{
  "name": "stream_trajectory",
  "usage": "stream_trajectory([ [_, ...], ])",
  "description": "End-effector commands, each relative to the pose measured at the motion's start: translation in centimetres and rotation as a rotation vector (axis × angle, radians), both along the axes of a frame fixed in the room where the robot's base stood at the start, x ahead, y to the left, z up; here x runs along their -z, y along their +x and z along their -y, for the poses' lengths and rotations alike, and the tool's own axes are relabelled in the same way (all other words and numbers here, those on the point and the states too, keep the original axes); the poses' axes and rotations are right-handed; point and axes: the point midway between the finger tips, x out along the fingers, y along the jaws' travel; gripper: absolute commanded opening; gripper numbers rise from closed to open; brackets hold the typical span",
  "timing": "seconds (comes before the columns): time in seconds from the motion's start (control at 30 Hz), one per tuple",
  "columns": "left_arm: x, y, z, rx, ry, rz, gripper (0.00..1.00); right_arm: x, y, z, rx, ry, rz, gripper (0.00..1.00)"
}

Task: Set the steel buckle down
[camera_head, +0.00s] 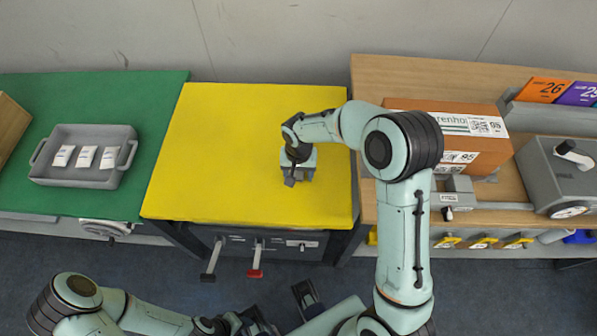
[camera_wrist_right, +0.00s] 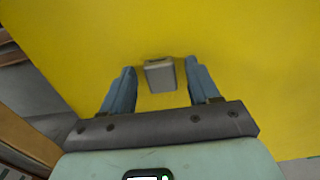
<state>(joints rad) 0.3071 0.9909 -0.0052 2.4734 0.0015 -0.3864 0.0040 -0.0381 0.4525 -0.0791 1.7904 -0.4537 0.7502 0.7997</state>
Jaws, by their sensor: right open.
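The steel buckle, a small grey block, sits between the fingers of my right gripper in the right wrist view (camera_wrist_right: 160,75). It appears to rest on the yellow table top (camera_head: 230,130). My right gripper (camera_head: 297,178) points down over the right part of the yellow top. Its two blue-grey fingers also show in the right wrist view (camera_wrist_right: 160,88), open, with a gap on each side of the block. In the head view the gripper hides most of the block. My left gripper (camera_head: 283,312) is low at the bottom edge, partly cut off; its jaw state is unclear.
A grey tray (camera_head: 131,163) with several white packets stands on the green table (camera_head: 150,95) at left. At right, a cardboard box (camera_head: 455,108) and a grey machine (camera_head: 565,185) stand on the wooden table (camera_head: 385,75). Most of the yellow top is clear.

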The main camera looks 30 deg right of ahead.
Motion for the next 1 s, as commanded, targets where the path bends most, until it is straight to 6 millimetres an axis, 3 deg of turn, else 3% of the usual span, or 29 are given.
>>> stream_trajectory([
  [0.6,-1.3,0.3,0.0,0.0,0.0,0.003,0.43,-11.1,0.1,0.0,0.0,0.0,0.004,0.61],
  [1.0,-1.3,0.3,0.0,0.0,0.0,0.003,0.43,-12.2,0.0,0.0,0.0,0.001,0.001,0.61],
])
